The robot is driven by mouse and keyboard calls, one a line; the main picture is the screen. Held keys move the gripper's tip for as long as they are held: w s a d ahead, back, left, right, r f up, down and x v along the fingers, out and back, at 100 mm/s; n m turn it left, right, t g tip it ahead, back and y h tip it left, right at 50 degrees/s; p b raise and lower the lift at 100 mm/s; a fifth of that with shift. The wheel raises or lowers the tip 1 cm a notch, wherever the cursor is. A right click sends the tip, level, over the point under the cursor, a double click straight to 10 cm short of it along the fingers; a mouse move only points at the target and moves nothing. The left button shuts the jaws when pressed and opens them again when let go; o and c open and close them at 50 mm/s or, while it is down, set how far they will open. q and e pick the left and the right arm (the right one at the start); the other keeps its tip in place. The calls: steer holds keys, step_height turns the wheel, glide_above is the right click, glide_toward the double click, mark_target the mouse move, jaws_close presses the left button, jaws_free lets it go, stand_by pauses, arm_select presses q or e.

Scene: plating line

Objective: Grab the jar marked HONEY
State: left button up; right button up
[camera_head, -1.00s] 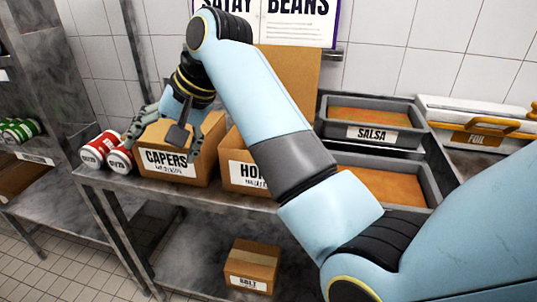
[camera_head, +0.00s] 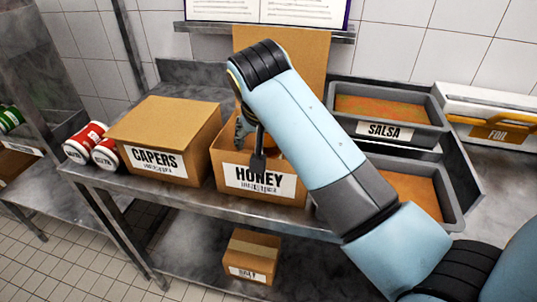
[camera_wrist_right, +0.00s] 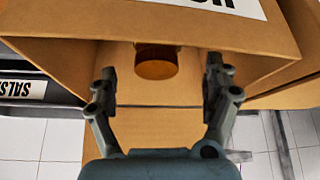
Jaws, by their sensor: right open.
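An open cardboard box (camera_head: 225,182) labelled HONEY stands on the steel shelf, its lid flap (camera_head: 300,62) raised behind it. My right gripper (camera_head: 250,146) reaches into the box opening and is partly hidden by my arm. In the right wrist view the open fingers (camera_wrist_right: 161,82) are inside the box (camera_wrist_right: 255,40). A small round jar (camera_wrist_right: 156,66) with an amber-brown end sits against the labelled wall, beyond and between the fingertips, apart from both. No label on the jar is readable. My left gripper is out of view.
A SALSA tray (camera_head: 388,112) and another tray (camera_head: 420,185) are right. A small box (camera_head: 252,255) lies on the lower shelf. A FOIL box (camera_head: 490,115) is far right.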

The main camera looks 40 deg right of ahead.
steer(key=x, duration=0.7)
steer(key=shift+d+p, duration=0.35)
steer(key=shift+p, duration=0.05)
steer(key=shift+c, duration=0.3)
steer(key=c, duration=1.5)
